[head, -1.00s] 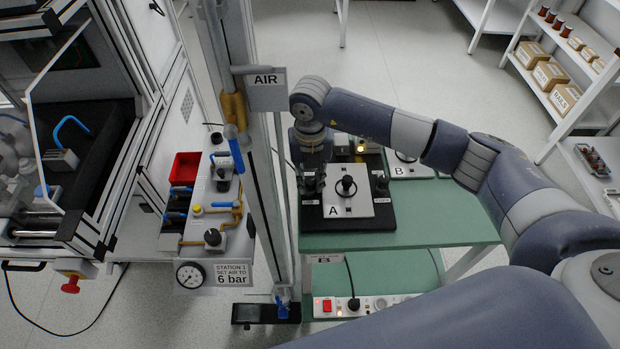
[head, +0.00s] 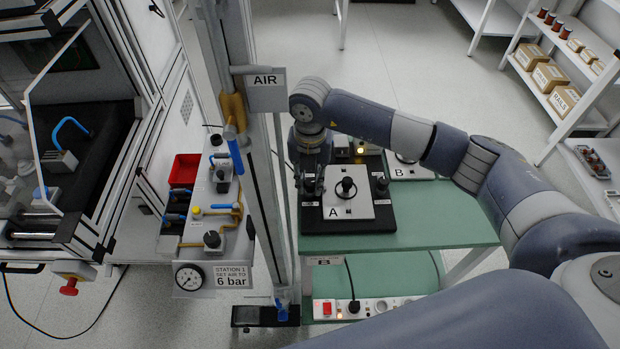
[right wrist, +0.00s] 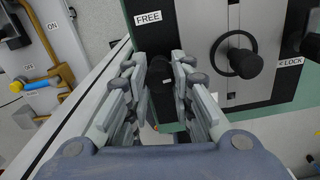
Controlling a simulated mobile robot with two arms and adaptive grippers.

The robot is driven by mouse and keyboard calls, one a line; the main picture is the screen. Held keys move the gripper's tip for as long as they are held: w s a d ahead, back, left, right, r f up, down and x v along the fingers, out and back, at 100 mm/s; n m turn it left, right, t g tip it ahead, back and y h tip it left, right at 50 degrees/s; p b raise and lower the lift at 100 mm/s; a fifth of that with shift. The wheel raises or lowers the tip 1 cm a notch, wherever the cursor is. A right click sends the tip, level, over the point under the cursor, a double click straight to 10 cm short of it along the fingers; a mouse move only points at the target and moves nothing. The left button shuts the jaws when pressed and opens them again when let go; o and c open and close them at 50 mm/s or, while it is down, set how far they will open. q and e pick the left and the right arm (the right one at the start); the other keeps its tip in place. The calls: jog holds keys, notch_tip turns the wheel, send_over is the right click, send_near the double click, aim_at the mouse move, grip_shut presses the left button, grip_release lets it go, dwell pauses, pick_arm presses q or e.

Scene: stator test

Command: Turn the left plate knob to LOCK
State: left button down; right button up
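The white plate A (head: 348,208) lies on a black base on the green table. A ring-handled knob (head: 347,186) stands at its middle, and a dark knob (head: 382,184) stands at its right. In the right wrist view, the left plate knob (right wrist: 160,72) is between the spread fingers of my right gripper (right wrist: 163,76); contact is not clear. A FREE label (right wrist: 149,19) and a LOCK label (right wrist: 290,61) show there. My left gripper is not in view.
A metal post with an AIR sign (head: 265,92) stands just left of the plate. The air panel with a gauge (head: 188,277) is farther left. A power strip (head: 370,306) is on the lower shelf.

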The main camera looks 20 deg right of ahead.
aim_at(310, 181)
jog(key=o, duration=0.4)
jog(key=shift+w+r, duration=0.1)
notch_tip(310, 181, up, 12)
jog(key=shift+f, duration=0.1)
dwell(0.7)
